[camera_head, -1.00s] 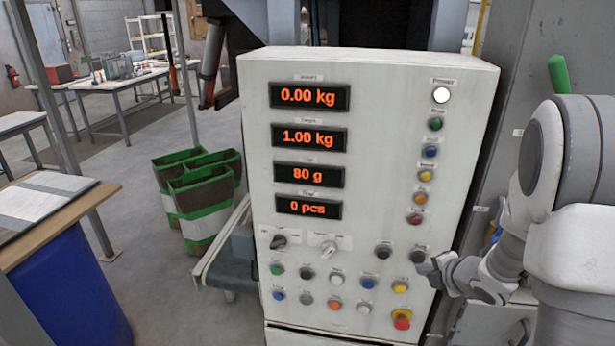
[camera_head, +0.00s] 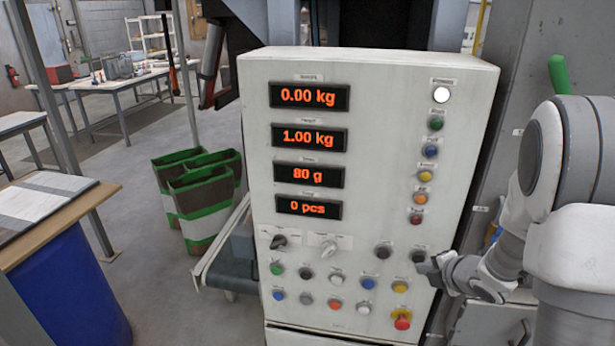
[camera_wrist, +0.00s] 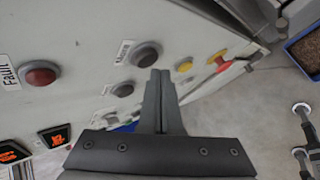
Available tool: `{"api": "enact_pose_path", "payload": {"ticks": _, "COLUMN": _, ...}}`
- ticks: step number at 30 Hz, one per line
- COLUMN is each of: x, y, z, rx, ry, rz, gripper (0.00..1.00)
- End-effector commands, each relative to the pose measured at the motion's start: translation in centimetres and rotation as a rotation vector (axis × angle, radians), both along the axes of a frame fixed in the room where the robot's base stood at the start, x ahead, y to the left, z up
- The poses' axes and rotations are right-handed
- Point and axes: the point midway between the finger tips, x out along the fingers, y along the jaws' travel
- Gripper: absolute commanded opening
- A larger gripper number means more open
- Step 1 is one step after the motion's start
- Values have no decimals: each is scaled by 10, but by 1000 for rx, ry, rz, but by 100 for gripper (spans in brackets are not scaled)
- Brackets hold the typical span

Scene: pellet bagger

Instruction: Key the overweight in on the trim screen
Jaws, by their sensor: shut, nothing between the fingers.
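The control panel (camera_head: 370,75) is a pale upright box with four orange displays on its left side. From top to bottom they read 0.00 kg (camera_head: 308,96), 1.00 kg (camera_head: 309,138), 80 g (camera_head: 309,175) and 0 pcs (camera_head: 308,208). My gripper (camera_head: 422,267) is shut and empty, at the panel's right side near a dark button (camera_head: 418,256). In the wrist view my gripper (camera_wrist: 160,75) points at a dark button (camera_wrist: 146,54), its tips just below it; I cannot tell whether they touch. A second dark button (camera_wrist: 122,89) is to the left.
Below the displays are two selector knobs and several coloured buttons, with a red button over yellow (camera_head: 402,321) at lower right. A column of lamps (camera_head: 436,124) runs down the right; the top one is lit white. Green-banded bags (camera_head: 208,205) stand left of the panel.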

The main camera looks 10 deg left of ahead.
Motion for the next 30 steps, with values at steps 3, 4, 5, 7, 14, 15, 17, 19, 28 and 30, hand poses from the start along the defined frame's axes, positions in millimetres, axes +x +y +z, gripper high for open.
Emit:
{"api": "enact_pose_path", "payload": {"ticks": 3, "x": 5, "y": 0, "z": 0, "rx": -1, "ry": 0, "rz": 1, "gripper": 0}}
{"api": "enact_pose_path", "payload": {"ticks": 4, "x": 6, "y": 0, "z": 0, "rx": -1, "ry": -1, "rz": 1, "gripper": 0}}
{"api": "enact_pose_path", "payload": {"ticks": 5, "x": 6, "y": 0, "z": 0, "rx": -1, "ry": -1, "rz": 1, "gripper": 0}}
{"api": "enact_pose_path", "payload": {"ticks": 7, "x": 7, "y": 0, "z": 0, "rx": -1, "ry": 0, "rz": 1, "gripper": 0}}
{"api": "enact_pose_path", "payload": {"ticks": 14, "x": 7, "y": 0, "z": 0, "rx": -1, "ry": 0, "rz": 1, "gripper": 0}}
{"api": "enact_pose_path", "payload": {"ticks": 15, "x": 7, "y": 0, "z": 0, "rx": -1, "ry": 0, "rz": 1, "gripper": 0}}
{"api": "enact_pose_path", "payload": {"ticks": 17, "x": 7, "y": 0, "z": 0, "rx": -1, "ry": 0, "rz": 1, "gripper": 0}}
{"api": "enact_pose_path", "payload": {"ticks": 19, "x": 8, "y": 0, "z": 0, "rx": -1, "ry": 0, "rz": 1, "gripper": 0}}
{"api": "enact_pose_path", "payload": {"ticks": 28, "x": 11, "y": 0, "z": 0, "rx": 0, "ry": 0, "rz": 0, "gripper": 0}}
{"api": "enact_pose_path", "payload": {"ticks": 30, "x": 12, "y": 0, "z": 0, "rx": 0, "ry": 0, "rz": 0, "gripper": 0}}
